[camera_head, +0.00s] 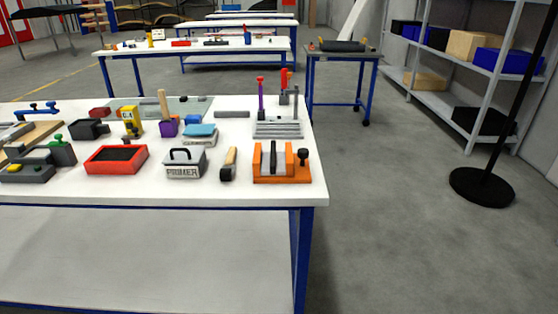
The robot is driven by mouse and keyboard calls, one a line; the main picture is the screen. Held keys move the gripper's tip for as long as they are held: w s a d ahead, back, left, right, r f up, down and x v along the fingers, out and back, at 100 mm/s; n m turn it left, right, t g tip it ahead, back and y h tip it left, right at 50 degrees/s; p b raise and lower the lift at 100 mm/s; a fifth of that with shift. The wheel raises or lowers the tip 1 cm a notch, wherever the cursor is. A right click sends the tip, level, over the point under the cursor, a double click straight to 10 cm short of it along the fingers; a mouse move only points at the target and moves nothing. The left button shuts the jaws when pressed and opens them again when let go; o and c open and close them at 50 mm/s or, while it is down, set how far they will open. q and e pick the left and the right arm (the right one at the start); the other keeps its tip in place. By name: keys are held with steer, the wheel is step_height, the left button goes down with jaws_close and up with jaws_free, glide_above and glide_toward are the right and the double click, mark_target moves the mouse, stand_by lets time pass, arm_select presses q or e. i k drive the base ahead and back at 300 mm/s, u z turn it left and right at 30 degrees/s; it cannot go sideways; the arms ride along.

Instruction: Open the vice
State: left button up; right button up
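An orange vice-like device (295,177) sits on the white workbench (225,193) near its front right corner. It has a flat orange base, raised orange blocks and a black knob (303,156) on its right side. Dark upright pieces (273,157) stand between the blocks. The picture is too small to tell how wide the gap between the jaws is. Neither of my grippers is in the head view.
Left of the orange device are a brush (229,162), a primer box (185,164) and a red tray (104,160). Behind it stands a grey fixture (277,130) with upright clamps. A black pole stand (481,187) is at right.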

mark_target(302, 153)
steer(key=k, duration=0.45)
steer(key=z, duration=1.05)
steer(key=i, duration=1.4)
steer(key=u, duration=0.35)
